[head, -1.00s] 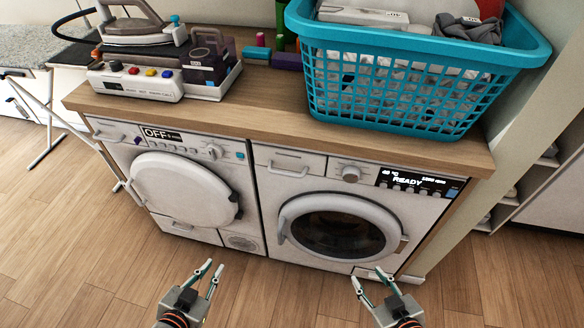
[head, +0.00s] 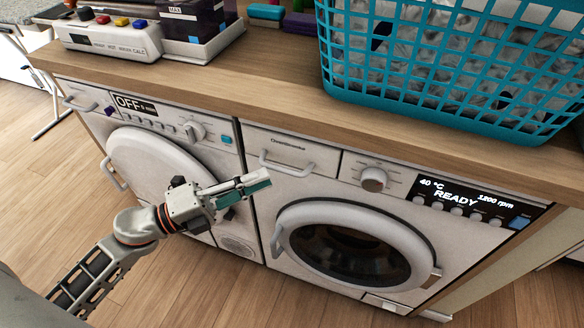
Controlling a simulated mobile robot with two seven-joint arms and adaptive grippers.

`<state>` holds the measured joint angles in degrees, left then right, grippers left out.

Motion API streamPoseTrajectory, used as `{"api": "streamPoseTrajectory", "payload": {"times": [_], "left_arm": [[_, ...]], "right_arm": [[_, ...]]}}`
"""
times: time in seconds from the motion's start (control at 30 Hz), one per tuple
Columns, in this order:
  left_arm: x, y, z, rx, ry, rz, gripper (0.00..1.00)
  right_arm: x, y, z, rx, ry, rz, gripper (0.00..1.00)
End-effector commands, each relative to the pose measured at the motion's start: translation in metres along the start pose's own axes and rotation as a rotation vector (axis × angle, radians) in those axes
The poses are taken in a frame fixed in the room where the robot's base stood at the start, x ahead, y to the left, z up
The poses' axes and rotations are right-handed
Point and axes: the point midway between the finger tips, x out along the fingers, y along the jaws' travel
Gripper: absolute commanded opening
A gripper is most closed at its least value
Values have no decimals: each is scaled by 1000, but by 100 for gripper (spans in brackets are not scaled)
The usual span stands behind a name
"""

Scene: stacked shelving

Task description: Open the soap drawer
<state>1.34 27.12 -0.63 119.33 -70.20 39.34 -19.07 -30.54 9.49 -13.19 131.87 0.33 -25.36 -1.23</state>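The soap drawer (head: 286,152) is at the upper left of the right-hand machine's front, with a pale bar handle (head: 287,169) across it. Its front looks flush with the panel, so it is closed. My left gripper (head: 260,181) is in front of the machines, its fingers pointing right, just below and left of that handle. The fingers overlap in this view, so their gap is unclear. I see nothing held, and cannot tell whether they touch the machine. My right gripper is out of view.
The right-hand machine has a round door (head: 350,248), a knob (head: 373,179) and a lit display (head: 470,200). The left-hand machine (head: 160,165) stands beside it.

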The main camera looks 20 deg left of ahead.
Motion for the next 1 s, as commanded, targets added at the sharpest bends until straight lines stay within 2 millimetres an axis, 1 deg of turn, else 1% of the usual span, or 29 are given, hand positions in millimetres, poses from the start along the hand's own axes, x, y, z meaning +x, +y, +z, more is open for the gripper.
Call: {"api": "streamPoseTrajectory", "payload": {"times": [0.03, 0.2, 0.3, 0.4, 0.53, 0.77, 0.83, 1.0], "left_arm": [[9, -4, 1, 3, 1, -7, 16], [36, -4, 1, 2, -1, -7, 16], [49, -3, 1, 0, -1, -5, 16], [57, -2, 1, -1, -2, -4, 16], [62, -1, 0, -4, -2, -2, 16], [62, -1, 0, -5, -2, -1, 16], [62, -1, 0, -4, -2, -1, 0], [62, -1, 0, -4, -2, -1, 0]], "right_arm": [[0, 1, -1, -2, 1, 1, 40], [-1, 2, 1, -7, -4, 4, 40], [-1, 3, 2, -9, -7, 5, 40], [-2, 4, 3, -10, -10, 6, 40], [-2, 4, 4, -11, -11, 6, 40], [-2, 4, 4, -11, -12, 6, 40], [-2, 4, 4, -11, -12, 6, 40], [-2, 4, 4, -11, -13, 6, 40]]}}
